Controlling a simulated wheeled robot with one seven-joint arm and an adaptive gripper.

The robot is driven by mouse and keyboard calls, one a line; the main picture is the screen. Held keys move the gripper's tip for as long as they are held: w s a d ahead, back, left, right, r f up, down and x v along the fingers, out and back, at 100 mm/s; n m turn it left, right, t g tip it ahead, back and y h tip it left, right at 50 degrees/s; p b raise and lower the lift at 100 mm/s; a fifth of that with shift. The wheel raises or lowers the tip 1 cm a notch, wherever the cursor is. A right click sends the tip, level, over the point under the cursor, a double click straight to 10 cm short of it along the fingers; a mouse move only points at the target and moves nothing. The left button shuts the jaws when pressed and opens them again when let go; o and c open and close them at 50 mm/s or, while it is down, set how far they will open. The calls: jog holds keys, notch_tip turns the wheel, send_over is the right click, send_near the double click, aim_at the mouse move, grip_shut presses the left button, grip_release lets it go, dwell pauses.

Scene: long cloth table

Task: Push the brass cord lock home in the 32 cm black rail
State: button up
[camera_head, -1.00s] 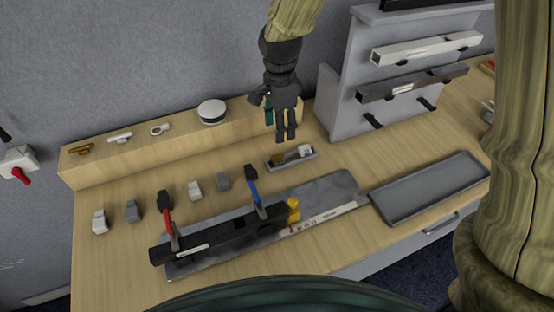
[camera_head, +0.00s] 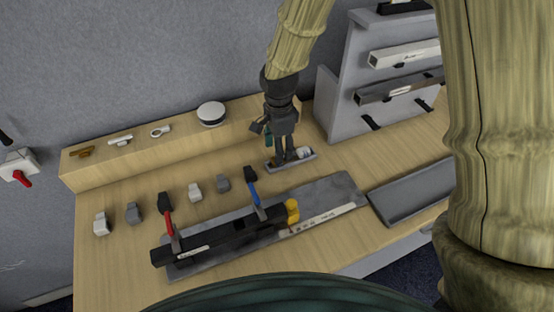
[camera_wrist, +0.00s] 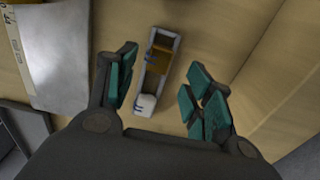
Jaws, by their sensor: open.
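The black rail (camera_head: 220,238) lies on a grey plate at the front of the table, under a red-handled clamp (camera_head: 169,226) and a blue-handled clamp (camera_head: 257,200). A yellow piece (camera_head: 292,211) is at its right end. The brass cord lock (camera_wrist: 158,60) lies in a small grey tray (camera_wrist: 171,48) beside a white piece (camera_wrist: 147,103). My gripper (camera_head: 284,158) points down at this tray, and its fingers partly hide the contents in the head view. In the wrist view its open fingers (camera_wrist: 162,72) stand either side of the tray, with nothing held.
A raised wooden ledge (camera_head: 140,158) holds small parts and a round white item (camera_head: 211,113). A grey rack (camera_head: 345,90) with rails and an empty grey tray (camera_head: 410,200) are right.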

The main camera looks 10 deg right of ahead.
jog(key=shift+s+f+p, duration=0.1)
jog(key=shift+f+p, duration=0.35)
jog(key=shift+f, duration=1.4)
jog(key=c, duration=1.1)
